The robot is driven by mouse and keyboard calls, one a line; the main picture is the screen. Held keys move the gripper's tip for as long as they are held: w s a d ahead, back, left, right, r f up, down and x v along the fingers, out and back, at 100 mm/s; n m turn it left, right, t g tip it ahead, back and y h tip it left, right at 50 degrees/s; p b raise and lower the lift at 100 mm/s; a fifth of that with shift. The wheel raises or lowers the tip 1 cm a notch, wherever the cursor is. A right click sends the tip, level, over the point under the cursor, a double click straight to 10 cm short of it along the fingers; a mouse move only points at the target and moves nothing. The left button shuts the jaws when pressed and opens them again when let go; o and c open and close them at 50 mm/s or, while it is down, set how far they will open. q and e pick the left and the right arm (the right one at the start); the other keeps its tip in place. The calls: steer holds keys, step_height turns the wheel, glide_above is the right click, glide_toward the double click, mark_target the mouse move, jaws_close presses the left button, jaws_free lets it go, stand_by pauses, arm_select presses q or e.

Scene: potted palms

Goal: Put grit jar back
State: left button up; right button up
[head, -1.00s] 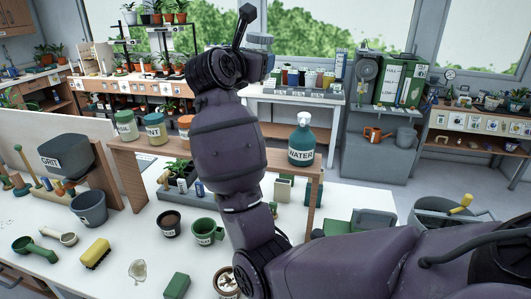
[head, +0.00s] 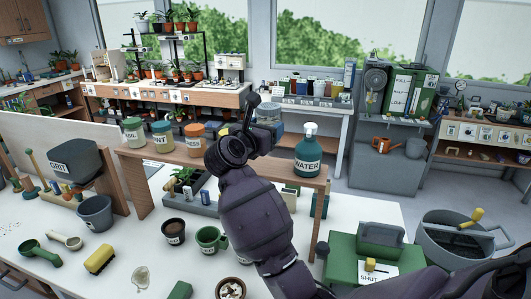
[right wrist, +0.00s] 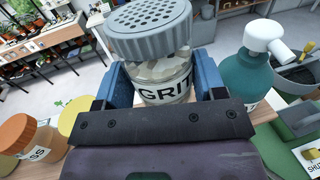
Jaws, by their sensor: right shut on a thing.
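The grit jar (right wrist: 165,75), clear with pale grit and a grey perforated lid, is upright between the blue fingers of my right gripper (right wrist: 168,85), which is shut on it. In the head view the jar (head: 269,113) is partly hidden by my right gripper (head: 266,128). It is over the wooden riser shelf (head: 240,163), between the orange-lidded jar (head: 195,140) and the water bottle (head: 308,155). I cannot tell whether its base touches the shelf. My left gripper is not in view.
Green-lidded (head: 134,131) and teal-lidded (head: 162,137) jars stand at the shelf's left. A dark bin labelled GRIT (head: 72,160) stands at the left. Pots, scoops and a yellow sponge (head: 99,259) lie on the white table. A green box (head: 345,250) and grey tub (head: 455,235) are at the right.

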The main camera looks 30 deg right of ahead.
step_height(320, 180, down, 7)
steer(key=shift+r, duration=0.1)
stand_by(0.4)
steer(key=o, duration=1)
steer(key=b+v, duration=0.1)
steer(key=v, duration=1.1)
steer(key=shift+b, duration=0.35)
